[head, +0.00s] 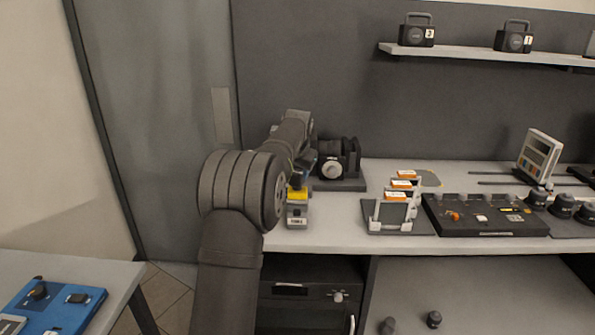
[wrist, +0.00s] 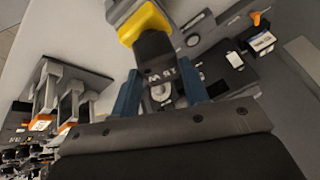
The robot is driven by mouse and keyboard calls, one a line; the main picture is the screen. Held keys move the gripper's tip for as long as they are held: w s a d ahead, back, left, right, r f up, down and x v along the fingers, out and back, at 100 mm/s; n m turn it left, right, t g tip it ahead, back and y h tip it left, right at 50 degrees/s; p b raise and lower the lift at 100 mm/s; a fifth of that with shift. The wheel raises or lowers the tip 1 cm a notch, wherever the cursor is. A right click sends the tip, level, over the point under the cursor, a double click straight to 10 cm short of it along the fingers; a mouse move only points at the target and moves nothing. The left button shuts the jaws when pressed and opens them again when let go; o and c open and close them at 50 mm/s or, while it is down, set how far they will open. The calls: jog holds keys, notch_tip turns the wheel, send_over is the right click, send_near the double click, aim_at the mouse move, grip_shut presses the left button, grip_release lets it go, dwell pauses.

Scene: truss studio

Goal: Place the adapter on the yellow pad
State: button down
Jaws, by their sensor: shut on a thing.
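My gripper (head: 299,181) is over the left end of the workbench in the head view, partly hidden by my arm. In the wrist view, the two blue fingers of my gripper (wrist: 159,78) are closed on a dark block with pale letters, which I take for the adapter (wrist: 158,57). A yellow part, likely the yellow pad (wrist: 144,23), lies right by the block's far end. In the head view the yellow pad (head: 297,194) sits on a grey labelled block, just below my gripper. I cannot tell whether the adapter touches the pad.
A black device with a pale knob (head: 332,170) stands close behind my gripper. A rack of orange-edged cards (head: 399,228) and a dark parts tray (head: 487,232) are to the right. Bare bench (head: 335,225) lies between the labelled block and the rack.

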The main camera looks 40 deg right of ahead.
jog(key=shift+f, duration=0.15)
jog(key=c, duration=0.8)
grip_release()
jog(key=v, duration=1.2)
jog(key=shift+s, duration=0.1)
